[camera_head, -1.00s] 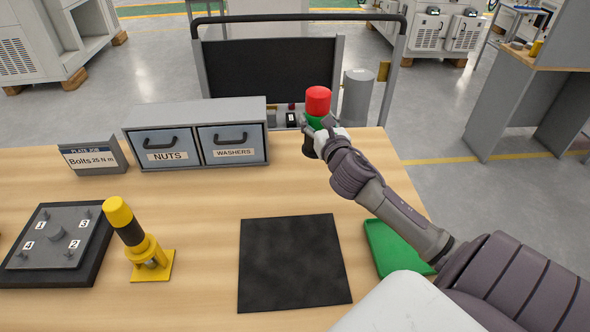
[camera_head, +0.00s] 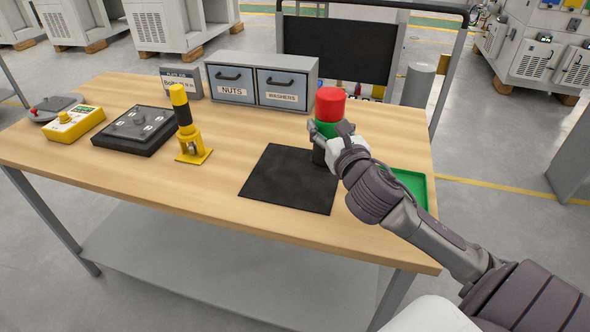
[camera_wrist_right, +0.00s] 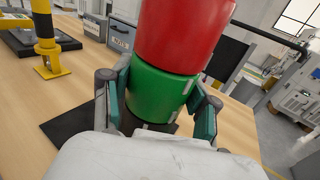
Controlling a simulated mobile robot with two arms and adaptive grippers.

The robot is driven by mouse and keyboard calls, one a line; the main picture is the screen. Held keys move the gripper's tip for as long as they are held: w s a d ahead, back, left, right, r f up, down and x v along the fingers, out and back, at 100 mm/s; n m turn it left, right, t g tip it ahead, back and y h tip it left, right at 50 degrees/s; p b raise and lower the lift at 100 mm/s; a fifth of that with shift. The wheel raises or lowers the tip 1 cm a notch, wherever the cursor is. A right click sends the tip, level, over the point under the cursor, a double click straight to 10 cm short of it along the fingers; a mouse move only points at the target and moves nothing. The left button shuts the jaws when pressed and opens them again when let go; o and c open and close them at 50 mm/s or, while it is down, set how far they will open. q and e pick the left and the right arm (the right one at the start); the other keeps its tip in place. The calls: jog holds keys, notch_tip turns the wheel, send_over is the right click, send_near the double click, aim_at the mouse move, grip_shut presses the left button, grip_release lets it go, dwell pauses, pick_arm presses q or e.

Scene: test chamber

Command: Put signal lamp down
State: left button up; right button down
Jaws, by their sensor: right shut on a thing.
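The signal lamp (camera_head: 331,106) has a red top, a green middle and a dark base. My right gripper (camera_head: 325,135) is shut on its green section, and the lamp is upright. In the right wrist view the lamp (camera_wrist_right: 180,35) fills the middle, with the fingers of my right gripper (camera_wrist_right: 160,100) on either side of the green part. In the head view the lamp is by the far right corner of the black mat (camera_head: 285,185). My left gripper is not in view.
A green tray (camera_head: 413,186) lies right of the mat, partly behind my arm. Nuts and washers drawers (camera_head: 255,80) stand at the back. A yellow and black tool on a stand (camera_head: 195,154), a numbered plate (camera_head: 135,130) and a yellow box (camera_head: 75,123) are to the left. The front table strip is clear.

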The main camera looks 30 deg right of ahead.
aim_at(318, 162)
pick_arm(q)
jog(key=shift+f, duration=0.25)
pick_arm(e)
jog(key=w+a+f, duration=0.1)
jog(key=w+f, duration=0.9)
jog(key=shift+w+a+f, duration=0.15)
jog(key=shift+w, duration=0.2)
pick_arm(q)
jog(key=shift+b, duration=0.3)
pick_arm(e)
jog(key=shift+f, duration=0.1)
jog(key=shift+c, duration=1.4)
grip_release()
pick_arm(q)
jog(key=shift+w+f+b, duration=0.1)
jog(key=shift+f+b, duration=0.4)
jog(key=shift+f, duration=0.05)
pick_arm(e)
jog(key=v, duration=1.2)
jog(key=shift+s, duration=0.1)
